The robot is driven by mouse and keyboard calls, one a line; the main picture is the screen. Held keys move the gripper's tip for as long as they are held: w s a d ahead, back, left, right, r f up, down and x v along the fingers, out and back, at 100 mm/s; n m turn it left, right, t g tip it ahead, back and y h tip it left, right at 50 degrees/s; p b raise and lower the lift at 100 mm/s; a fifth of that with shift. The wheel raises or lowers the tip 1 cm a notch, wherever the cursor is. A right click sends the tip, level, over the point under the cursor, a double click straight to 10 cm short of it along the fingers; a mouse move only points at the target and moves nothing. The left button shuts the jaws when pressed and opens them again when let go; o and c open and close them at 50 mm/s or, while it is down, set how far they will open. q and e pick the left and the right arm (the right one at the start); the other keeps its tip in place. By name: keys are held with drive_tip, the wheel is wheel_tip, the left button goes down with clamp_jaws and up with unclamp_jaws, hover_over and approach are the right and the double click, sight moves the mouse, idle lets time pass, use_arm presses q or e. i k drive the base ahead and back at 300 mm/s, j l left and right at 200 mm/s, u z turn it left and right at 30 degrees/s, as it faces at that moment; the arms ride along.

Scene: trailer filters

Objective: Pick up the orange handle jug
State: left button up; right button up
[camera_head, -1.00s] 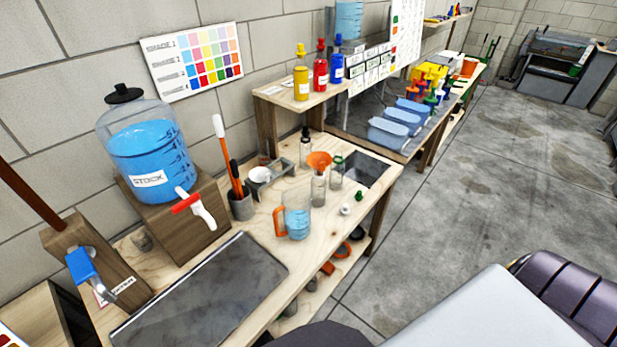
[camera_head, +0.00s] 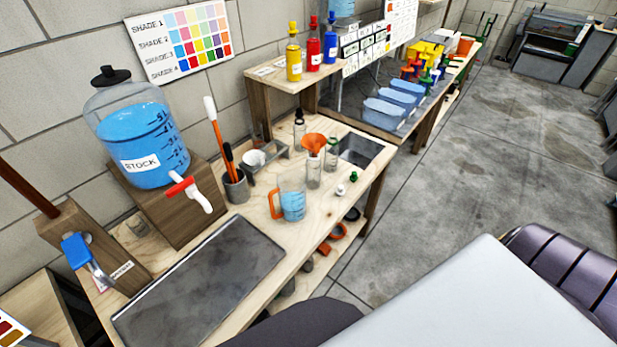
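The jug with the orange handle (camera_head: 291,199) stands upright on the wooden bench. It is clear, holds blue liquid, and its handle points left. No gripper is touching it. Neither my left nor my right gripper shows in the head view.
The jug stands on the wooden bench (camera_head: 262,222). A large stock tank (camera_head: 140,135) with a red-handled tap is to its left. A dark tray (camera_head: 200,283) lies in front. A bottle with an orange funnel (camera_head: 313,160) and small caps (camera_head: 341,190) are close by on the right.

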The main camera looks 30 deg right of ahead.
sight(291, 188)
drive_tip(key=k+j, duration=0.15)
drive_tip(key=j, duration=0.2)
drive_tip(key=k+j, duration=0.2)
drive_tip(key=j, duration=0.15)
drive_tip(key=k+j, duration=0.15)
drive_tip(key=j, duration=0.25)
drive_tip(key=k+j, duration=0.2)
drive_tip(key=j, duration=0.15)
